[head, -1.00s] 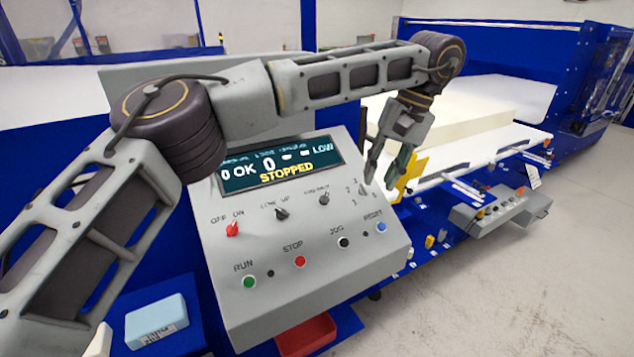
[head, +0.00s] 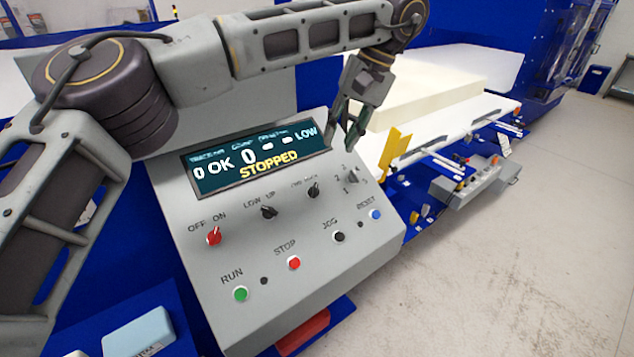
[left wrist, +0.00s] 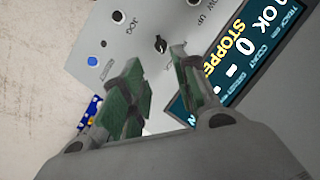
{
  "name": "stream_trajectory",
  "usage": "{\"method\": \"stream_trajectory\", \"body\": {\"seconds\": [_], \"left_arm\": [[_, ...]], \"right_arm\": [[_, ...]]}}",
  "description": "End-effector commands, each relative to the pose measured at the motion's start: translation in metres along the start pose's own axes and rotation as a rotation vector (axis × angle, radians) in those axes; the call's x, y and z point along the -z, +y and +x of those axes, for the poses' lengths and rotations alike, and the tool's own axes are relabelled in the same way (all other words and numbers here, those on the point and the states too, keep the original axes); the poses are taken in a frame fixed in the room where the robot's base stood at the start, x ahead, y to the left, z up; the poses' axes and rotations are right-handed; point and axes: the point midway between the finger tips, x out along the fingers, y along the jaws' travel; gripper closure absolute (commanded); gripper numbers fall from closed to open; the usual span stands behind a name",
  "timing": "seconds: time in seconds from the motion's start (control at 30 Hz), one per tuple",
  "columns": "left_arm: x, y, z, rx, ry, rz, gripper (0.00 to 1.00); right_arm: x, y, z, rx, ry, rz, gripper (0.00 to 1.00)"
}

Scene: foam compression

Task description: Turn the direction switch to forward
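The direction switch (head: 313,190) is a small black knob, third in the knob row on the grey control panel (head: 330,285); its label is too small to read surely. Its pointer appears tilted. My left gripper (head: 344,146) hangs above and slightly right of it, near the display's right edge, apart from the panel. In the left wrist view, the same gripper (left wrist: 156,58) has its green-padded fingers spread with nothing between them. The black switch (left wrist: 160,43) shows just beyond the gap. My right gripper is in neither view.
The display (head: 258,162) reads STOPPED. Beside the switch are the LOW/UP knob (head: 268,212) and a numbered dial (head: 351,177). Below are the green RUN (head: 240,293), red STOP (head: 293,263), black JOG (head: 338,237) and blue reset (head: 376,214) buttons. A yellow plate (head: 395,148) stands right of the panel.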

Motion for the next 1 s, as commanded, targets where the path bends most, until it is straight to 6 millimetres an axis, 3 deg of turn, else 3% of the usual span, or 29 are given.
{"method": "stream_trajectory", "body": {"seconds": [0.47, 1.0], "left_arm": [[0.0, 0.0, 0.018, 0.0, -0.003, 0.0, 0.7], [0.0, -0.001, 0.083, 0.001, -0.002, -0.001, 0.7]], "right_arm": [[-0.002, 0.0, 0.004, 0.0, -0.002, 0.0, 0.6], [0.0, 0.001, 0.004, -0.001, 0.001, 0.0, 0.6]]}}
